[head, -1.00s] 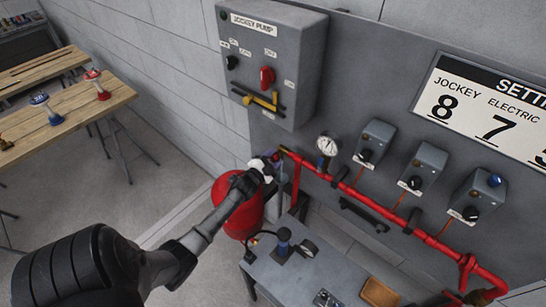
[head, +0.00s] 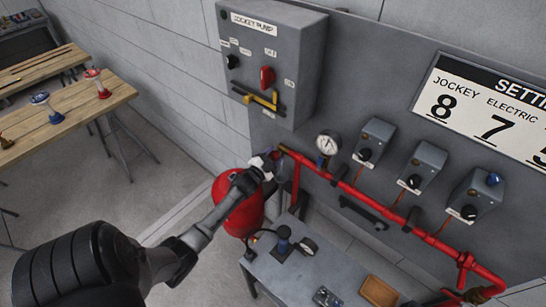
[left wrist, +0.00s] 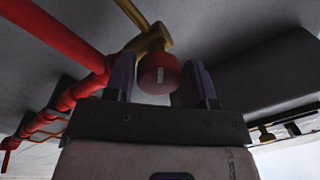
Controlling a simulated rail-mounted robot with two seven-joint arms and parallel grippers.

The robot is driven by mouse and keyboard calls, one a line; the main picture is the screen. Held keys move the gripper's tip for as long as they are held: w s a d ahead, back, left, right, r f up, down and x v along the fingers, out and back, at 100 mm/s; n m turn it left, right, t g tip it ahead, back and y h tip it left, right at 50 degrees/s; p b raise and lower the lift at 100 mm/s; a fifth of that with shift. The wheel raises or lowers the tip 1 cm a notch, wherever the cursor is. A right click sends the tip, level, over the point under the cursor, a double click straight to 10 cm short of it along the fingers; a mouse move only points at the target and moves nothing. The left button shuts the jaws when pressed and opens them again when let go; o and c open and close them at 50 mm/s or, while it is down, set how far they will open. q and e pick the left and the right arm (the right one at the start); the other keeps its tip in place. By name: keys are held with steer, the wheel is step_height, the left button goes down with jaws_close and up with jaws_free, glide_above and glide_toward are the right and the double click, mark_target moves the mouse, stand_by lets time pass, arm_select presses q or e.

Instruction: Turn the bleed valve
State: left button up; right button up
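The bleed valve shows in the left wrist view as a round red knob (left wrist: 158,75) with a pale mark, on a brass body (left wrist: 150,42) by a red pipe. My left gripper (left wrist: 158,88) is open, with its two dark fingers apart on either side of the knob; whether either finger touches it is hard to tell. In the head view my left gripper (head: 270,162) is at the left end of the red pipe (head: 345,186) and largely hides the valve. My right gripper is not in view.
A pressure gauge (head: 328,143) and several grey switch boxes are close to the pipe. The jockey pump panel (head: 268,60) is above the gripper. A red tank (head: 238,205) and a grey bench (head: 300,275) are below.

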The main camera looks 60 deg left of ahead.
arm_select(q)
steer(key=shift+o, duration=1.3)
steer(key=shift+f, duration=0.1)
steer(key=b+v, duration=0.1)
steer(key=v, duration=1.3)
steer(key=shift+b, duration=0.35)
steer(key=shift+w, duration=0.1)
